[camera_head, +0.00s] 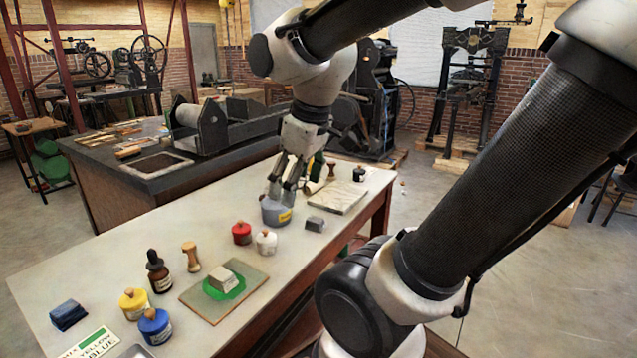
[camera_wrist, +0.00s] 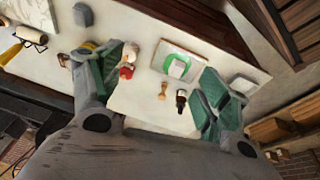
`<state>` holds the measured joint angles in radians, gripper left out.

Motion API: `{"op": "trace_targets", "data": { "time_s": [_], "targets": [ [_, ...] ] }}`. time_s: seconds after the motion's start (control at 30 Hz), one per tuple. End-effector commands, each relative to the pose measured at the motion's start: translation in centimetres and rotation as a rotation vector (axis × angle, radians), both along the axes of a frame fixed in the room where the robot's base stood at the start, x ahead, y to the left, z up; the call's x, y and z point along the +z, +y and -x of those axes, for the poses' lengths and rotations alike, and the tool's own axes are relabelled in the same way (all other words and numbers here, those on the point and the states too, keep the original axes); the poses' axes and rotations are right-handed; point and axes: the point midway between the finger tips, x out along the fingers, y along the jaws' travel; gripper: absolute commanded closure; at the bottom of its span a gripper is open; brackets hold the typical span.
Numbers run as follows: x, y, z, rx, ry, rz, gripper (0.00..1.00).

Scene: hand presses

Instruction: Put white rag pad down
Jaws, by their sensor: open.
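A pale, block-shaped pad (camera_head: 223,279), which looks like the white rag pad, rests on a green ink patch on a flat slab (camera_head: 195,300). In the wrist view the pad (camera_wrist: 177,67) lies on the same green patch, beyond my fingers. My gripper (camera_head: 283,190) is open, with nothing seen between its fingers. In the head view its fingertips appear close to the grey tin with a yellow label (camera_head: 272,212); I cannot tell whether they touch.
Red (camera_head: 242,233) and white (camera_head: 266,242) knobbed pots stand near the gripper. A grey block (camera_head: 315,224) lies to their right. A wooden stamp (camera_head: 191,257), dark dropper bottle (camera_head: 159,272), yellow pot (camera_head: 133,304) and blue pot (camera_head: 155,327) stand around the slab. Some tabletop between them is bare.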

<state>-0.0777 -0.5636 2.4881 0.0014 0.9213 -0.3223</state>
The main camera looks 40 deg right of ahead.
Motion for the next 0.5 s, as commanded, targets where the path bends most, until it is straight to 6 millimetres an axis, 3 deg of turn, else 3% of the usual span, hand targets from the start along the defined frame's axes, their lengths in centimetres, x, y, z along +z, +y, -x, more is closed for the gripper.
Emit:
{"op": "trace_targets", "data": {
  "time_s": [0.1,0.2,0.5],
  "targets": [
    [0.8,-1.3,3.0,-0.231,-0.049,-0.064,0.24],
    [1.0,-1.8,4.3,-0.341,-0.068,-0.097,0.24],
    [1.0,-1.9,4.8,-0.388,-0.073,-0.111,0.24]
  ]
}}
